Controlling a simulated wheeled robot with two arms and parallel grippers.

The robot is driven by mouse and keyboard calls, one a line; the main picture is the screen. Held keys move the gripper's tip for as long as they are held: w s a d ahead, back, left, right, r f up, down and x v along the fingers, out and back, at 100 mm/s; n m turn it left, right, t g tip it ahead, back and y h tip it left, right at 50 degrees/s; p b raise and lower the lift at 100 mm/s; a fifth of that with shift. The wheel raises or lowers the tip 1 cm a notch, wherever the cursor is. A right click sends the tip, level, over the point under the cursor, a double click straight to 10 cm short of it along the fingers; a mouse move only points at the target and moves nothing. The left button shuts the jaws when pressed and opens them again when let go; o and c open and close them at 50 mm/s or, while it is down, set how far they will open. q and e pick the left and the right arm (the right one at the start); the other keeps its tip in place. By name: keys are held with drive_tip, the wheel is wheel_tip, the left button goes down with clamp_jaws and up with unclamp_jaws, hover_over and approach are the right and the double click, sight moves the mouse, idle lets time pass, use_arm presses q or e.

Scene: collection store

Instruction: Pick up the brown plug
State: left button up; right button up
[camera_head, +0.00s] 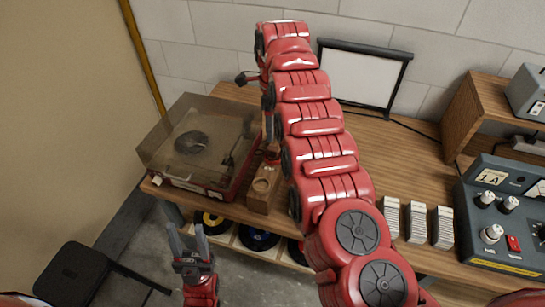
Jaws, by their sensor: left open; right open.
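A small wooden block (262,199) with a round ring or recess on its top stands at the front edge of the desk, right of the record player. A small brown piece (272,157), possibly the brown plug, shows just behind it, partly covered by my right arm. My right gripper (269,140) points down there, open, mostly hidden behind my own arm; whether it touches the brown piece cannot be told. My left gripper (185,236) is open and empty, fingers up, in front of the desk and well away from the block.
A record player (190,182) with a tinted lid stands left of the block. Records (258,238) sit on a shelf below. A framed white screen (362,75) stands behind. White card stacks (416,222) and a grey control box (495,255) are right. A black stool (72,273) is lower left.

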sight(272, 148)
drive_tip(key=shift+s+f, duration=0.1)
drive_tip(key=shift+f, duration=0.55)
drive_tip(key=shift+f+p, duration=0.35)
drive_tip(key=shift+p, duration=0.1)
drive_tip(key=shift+f, duration=0.95)
wheel_tip(272, 148, down, 2)
drive_tip(key=p, duration=0.3)
drive_tip(key=shift+f, duration=0.15)
wheel_tip(272, 148, down, 3)
drive_tip(key=shift+a+r, duration=0.1)
drive_tip(key=shift+r, duration=0.1)
drive_tip(key=shift+f, duration=0.3)
clamp_jaws()
